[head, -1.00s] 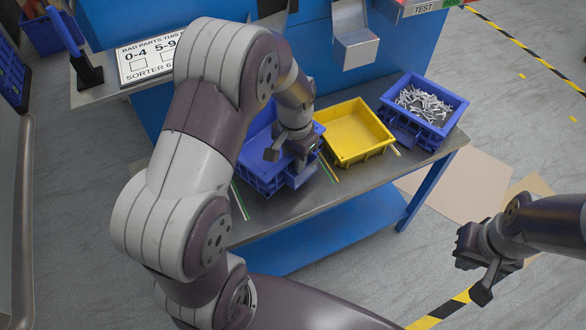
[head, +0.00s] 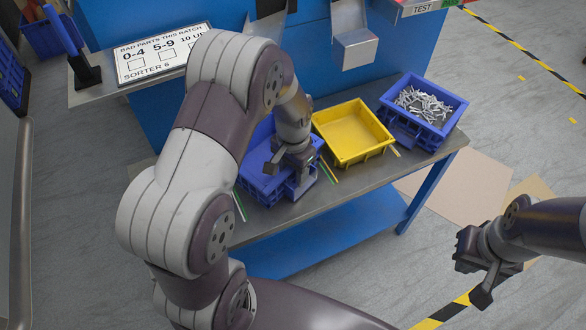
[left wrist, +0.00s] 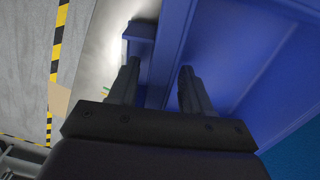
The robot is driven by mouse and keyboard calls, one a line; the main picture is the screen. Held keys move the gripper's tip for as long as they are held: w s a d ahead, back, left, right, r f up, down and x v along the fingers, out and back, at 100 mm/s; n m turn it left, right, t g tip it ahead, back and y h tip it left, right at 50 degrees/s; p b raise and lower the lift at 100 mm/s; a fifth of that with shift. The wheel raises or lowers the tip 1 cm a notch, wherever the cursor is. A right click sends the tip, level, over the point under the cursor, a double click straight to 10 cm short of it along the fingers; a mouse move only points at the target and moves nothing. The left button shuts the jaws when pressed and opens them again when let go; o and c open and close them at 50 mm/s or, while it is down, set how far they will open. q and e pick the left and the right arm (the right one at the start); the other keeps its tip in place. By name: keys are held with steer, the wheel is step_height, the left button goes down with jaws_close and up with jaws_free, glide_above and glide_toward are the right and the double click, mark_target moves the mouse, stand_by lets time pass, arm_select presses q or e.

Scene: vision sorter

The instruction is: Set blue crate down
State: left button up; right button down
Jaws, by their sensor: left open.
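The blue crate (head: 262,184) sits at the left part of the metal table, left of the yellow crate, and looks level. My arm hides much of its back and left side. My left gripper (head: 284,176) is at its front right wall, jaws open. In the left wrist view the two fingers (left wrist: 158,72) point at the blue crate (left wrist: 235,45), with part of its wall between them; I cannot tell whether they touch it. My right gripper (head: 472,272) hangs empty over the floor, its fingers apart.
The yellow crate (head: 347,150) is empty. Another blue crate (head: 421,128) at the right end holds many metal parts. The metal table (head: 345,190) has a bare front strip with coloured tape marks. A sorter sign (head: 160,55) stands back left.

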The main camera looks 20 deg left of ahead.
arm_select(q)
step_height(320, 180, up, 12)
steer(key=shift+p, duration=1.2)
steer(key=s+d+n+t, duration=0.1)
steer(key=s+d+n, duration=0.1)
steer(key=s, duration=0.9)
steer(key=shift+s+d+f+n, duration=0.15)
steer(key=shift+s+d+n, duration=0.2)
steer(key=shift+n, duration=0.35)
